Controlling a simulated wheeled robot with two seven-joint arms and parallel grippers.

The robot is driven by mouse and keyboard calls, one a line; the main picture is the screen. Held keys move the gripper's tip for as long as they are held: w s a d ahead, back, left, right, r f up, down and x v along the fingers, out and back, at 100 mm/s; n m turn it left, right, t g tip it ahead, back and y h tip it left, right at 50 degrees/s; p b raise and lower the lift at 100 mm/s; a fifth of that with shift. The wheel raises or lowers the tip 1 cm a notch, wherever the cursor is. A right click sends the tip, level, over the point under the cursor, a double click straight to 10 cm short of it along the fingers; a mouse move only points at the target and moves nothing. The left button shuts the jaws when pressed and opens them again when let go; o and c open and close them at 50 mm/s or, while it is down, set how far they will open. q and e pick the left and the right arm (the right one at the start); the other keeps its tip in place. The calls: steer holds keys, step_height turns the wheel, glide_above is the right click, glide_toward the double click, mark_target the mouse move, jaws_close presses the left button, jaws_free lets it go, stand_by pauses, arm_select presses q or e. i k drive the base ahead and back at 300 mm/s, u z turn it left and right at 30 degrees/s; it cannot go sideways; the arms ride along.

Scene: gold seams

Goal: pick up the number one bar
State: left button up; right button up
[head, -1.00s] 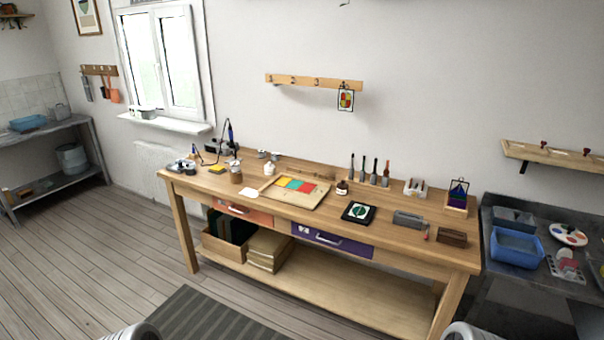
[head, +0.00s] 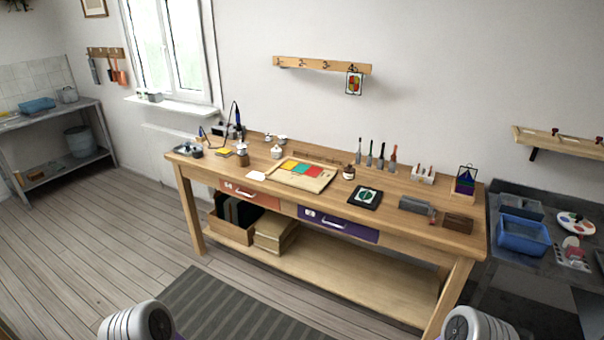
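I cannot make out a bar marked number one at this size. A grey block (head: 414,205) and a dark brown block (head: 458,222) lie at the right end of the wooden workbench (head: 400,243). A wooden board (head: 317,183) with yellow, teal and red panels lies on the middle of the bench. Rounded white parts of my arms show at the bottom edge. Neither gripper is in view.
A striped mat (head: 230,305) lies on the floor before the bench. An orange drawer (head: 262,197) and a purple drawer (head: 352,230) are shut. A dark side table with a blue tub (head: 524,237) stands at right.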

mark_target(319, 157)
steer(key=u, duration=0.85)
steer(key=k, duration=1.1)
steer(key=u, duration=0.9)
steer(key=i, duration=2.55)
steer(key=z, duration=1.05)
steer(key=i, duration=1.75)
steer(key=z, duration=1.2)
